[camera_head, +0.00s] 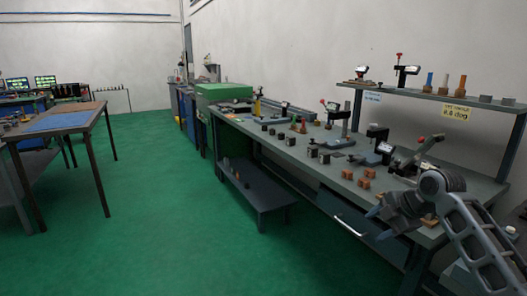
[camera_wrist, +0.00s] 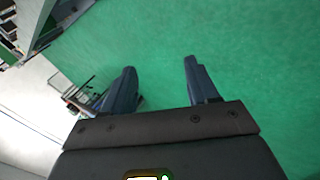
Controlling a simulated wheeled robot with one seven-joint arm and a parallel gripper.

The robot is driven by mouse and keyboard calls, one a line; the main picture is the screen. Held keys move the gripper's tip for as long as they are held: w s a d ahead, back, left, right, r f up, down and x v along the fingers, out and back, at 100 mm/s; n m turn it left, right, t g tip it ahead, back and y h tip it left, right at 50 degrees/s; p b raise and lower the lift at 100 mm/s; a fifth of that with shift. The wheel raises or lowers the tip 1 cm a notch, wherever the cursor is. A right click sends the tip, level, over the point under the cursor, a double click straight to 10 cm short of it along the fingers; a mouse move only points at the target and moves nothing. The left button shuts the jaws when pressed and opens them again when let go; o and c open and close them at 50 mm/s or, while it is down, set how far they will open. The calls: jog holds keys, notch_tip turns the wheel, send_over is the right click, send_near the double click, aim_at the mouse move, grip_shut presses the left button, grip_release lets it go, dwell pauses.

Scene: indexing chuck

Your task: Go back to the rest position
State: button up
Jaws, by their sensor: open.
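My gripper (camera_head: 375,212) is at the right in the head view, at the front edge of the workbench (camera_head: 318,172). Its fingers point left, out past the edge. In the wrist view my gripper (camera_wrist: 160,82) has its two dark fingers wide apart with only green floor between them. It is open and empty. My arm covers the near right end of the bench.
The bench holds several small grey blocks, copper-coloured blocks (camera_head: 366,182) and dark fixtures. A shelf (camera_head: 440,97) stands above its back edge. A low grey platform (camera_head: 258,187) is in front. Another table (camera_head: 60,122) is at left. Green floor (camera_head: 150,215) between them is clear.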

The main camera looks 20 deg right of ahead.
jog(key=a+f+m+t+y, duration=0.1)
jog(key=a+f+m+t, duration=0.15)
jog(key=a, duration=0.75)
jog(key=a+f+m+t+y, duration=0.1)
jog(key=a+f+m+t, duration=0.15)
jog(key=a, duration=0.85)
jog(key=s+a+f+m+t+h, duration=0.1)
jog(key=s+a+f+m, duration=0.3)
jog(key=s+a+m, duration=0.5)
jog(key=s+a+h, duration=0.2)
jog(key=s+a, duration=0.3)
jog(key=s, duration=0.6)
jog(key=s+d+r+m+t, duration=0.1)
jog(key=s+r, duration=0.4)
jog(key=s, duration=0.6)
jog(key=s+d+r+m+t, duration=0.1)
jog(key=s+d+r, duration=0.2)
jog(key=s, duration=0.9)
notch_tip(320, 180, up, 2)
jog(key=shift+s+d, duration=0.15)
jog(key=shift+d, duration=0.05)
jog(key=shift+s+d+r, duration=0.1)
jog(key=shift+s+r, duration=0.15)
jog(key=shift+r, duration=0.15)
